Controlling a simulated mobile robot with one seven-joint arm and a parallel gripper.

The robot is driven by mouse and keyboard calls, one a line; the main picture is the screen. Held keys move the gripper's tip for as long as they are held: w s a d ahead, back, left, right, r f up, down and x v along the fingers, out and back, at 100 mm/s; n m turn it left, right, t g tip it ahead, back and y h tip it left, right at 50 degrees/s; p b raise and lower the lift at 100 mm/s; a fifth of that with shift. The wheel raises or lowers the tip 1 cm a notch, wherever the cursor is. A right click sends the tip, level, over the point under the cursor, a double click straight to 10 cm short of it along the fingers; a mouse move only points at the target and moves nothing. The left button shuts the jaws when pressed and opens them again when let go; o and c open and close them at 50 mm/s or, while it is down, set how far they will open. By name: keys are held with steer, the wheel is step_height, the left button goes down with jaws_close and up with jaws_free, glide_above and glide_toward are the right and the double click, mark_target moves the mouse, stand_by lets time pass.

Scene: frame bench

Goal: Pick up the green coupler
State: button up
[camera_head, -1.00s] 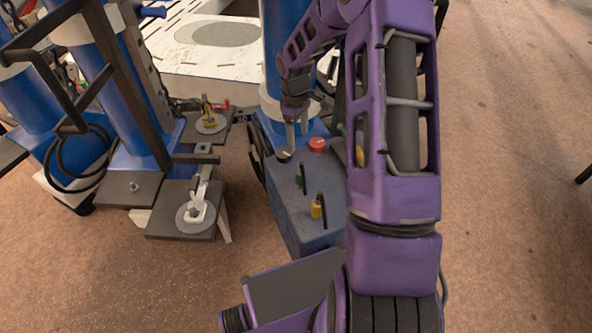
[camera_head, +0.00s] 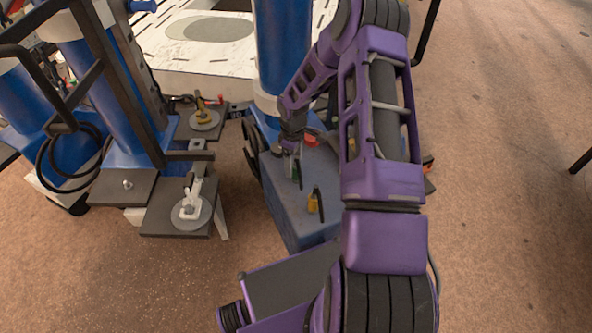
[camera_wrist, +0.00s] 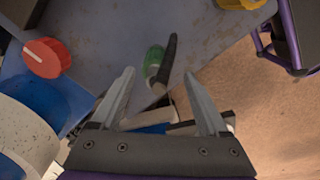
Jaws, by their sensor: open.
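The green coupler (camera_wrist: 153,60) stands on a blue-grey bench top (camera_wrist: 108,45), with a dark lever or handle beside it. In the wrist view it lies just beyond and between my fingertips. My gripper (camera_wrist: 160,80) is open, its two pale fingers apart with nothing between them. In the head view my gripper (camera_head: 290,160) is low over the bench top, close beside the green coupler (camera_head: 296,170), which is partly hidden there. Whether a finger touches the coupler cannot be told.
A red round knob (camera_wrist: 46,57) and a yellow coupler (camera_wrist: 240,3) are on the same top. The yellow one also shows in the head view (camera_head: 313,204). A blue column (camera_head: 280,50) rises behind the bench. Two plates with clamps stand at left.

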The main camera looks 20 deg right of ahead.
mark_target(296, 171)
steer(key=f, duration=0.5)
steer(key=shift+w+d+f, duration=0.1)
steer(key=shift+d, duration=0.3)
jaws_close()
